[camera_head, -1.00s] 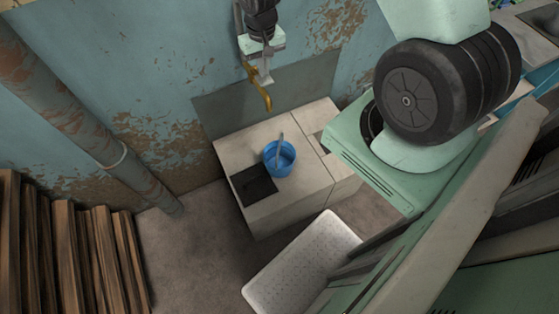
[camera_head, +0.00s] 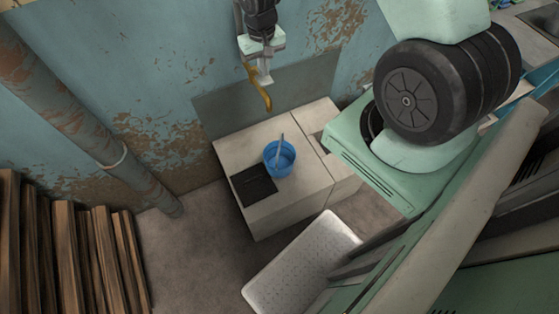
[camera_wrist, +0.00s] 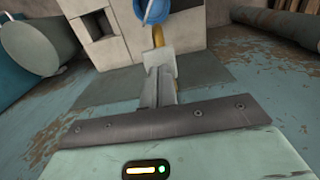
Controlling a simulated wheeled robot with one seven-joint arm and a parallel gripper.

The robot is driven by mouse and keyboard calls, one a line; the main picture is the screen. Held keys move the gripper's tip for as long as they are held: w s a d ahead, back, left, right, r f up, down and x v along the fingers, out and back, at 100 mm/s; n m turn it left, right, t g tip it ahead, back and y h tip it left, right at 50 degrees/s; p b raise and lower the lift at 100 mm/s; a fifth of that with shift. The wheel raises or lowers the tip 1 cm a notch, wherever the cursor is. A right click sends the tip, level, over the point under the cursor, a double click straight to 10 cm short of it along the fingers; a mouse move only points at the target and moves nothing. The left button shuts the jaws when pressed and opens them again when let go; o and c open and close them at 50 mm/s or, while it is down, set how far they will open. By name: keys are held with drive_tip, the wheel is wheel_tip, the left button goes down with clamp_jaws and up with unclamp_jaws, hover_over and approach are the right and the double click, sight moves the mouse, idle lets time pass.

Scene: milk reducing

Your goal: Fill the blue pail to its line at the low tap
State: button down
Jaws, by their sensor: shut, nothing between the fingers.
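The blue pail (camera_head: 279,158) stands on a pale block against the wall, with liquid visible inside and its handle sticking up. The top of the wrist view shows part of the pail (camera_wrist: 150,10). The yellow tap (camera_head: 259,91) comes out of the wall and its spout ends above and behind the pail. My gripper (camera_head: 265,78) is shut and empty, right at the tap's upper part. In the wrist view my gripper (camera_wrist: 158,66) covers most of the tap (camera_wrist: 158,38). I cannot tell whether the fingers touch the tap.
The pale block (camera_head: 235,151) has a dark square recess (camera_head: 253,185) left of the pail. A white perforated mat (camera_head: 303,262) lies on the floor in front. Wooden planks (camera_head: 75,250) lean at the left, near a rusty pipe (camera_head: 80,105).

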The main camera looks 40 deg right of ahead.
sight(265, 79)
drive_tip(key=shift+f+b, duration=0.3)
drive_tip(key=shift+f, duration=0.15)
idle(0.5)
drive_tip(key=shift+f+b, duration=1.05)
drive_tip(key=shift+f, duration=0.4)
idle(5.6)
